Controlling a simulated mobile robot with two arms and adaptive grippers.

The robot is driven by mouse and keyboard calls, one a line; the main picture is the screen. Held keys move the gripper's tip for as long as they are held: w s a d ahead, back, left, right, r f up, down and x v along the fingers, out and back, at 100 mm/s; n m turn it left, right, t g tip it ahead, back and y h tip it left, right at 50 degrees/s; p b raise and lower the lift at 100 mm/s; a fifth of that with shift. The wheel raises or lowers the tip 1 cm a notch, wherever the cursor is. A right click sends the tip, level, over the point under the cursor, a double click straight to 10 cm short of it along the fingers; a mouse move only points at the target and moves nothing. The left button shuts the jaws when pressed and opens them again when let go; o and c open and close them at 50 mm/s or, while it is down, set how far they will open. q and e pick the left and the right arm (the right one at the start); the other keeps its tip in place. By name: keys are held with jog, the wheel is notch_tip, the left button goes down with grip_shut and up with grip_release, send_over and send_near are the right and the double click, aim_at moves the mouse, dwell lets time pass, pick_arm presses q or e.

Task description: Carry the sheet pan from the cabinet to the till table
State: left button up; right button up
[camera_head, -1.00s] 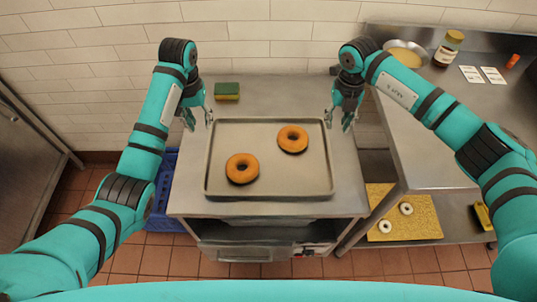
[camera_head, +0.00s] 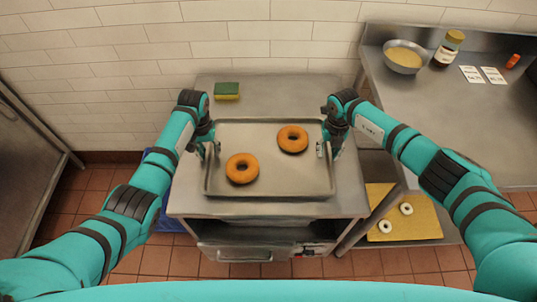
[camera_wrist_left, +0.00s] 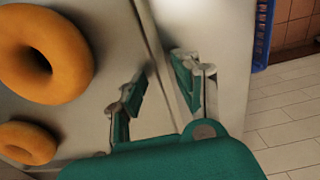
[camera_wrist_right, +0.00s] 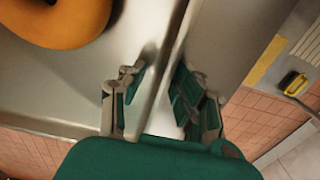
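The grey sheet pan (camera_head: 270,178) lies flat on the steel cabinet (camera_head: 290,93). Two brown bagels lie on it, one left of centre (camera_head: 242,168) and one further back to the right (camera_head: 292,139). My left gripper (camera_head: 210,149) is at the pan's left rim. In the left wrist view its fingers stand apart on either side of the rim (camera_wrist_left: 152,40). My right gripper (camera_head: 326,149) is at the right rim. In the right wrist view its fingers stand apart on either side of the rim (camera_wrist_right: 168,85). I see no clear finger contact.
A steel table (camera_head: 440,110) on the right holds a bowl (camera_head: 404,57), a jar (camera_head: 447,48), two cards and an orange item. Its lower shelf holds a tan board (camera_head: 405,222) with two white rings. A sponge (camera_head: 227,91) lies behind the pan. A blue crate stands left of the cabinet.

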pick_arm(q)
jog(key=c, duration=0.6)
pick_arm(e)
jog(key=c, duration=0.6)
pick_arm(q)
jog(key=shift+d, duration=0.1)
grip_shut()
pick_arm(e)
jog(key=shift+a, duration=0.1)
grip_shut()
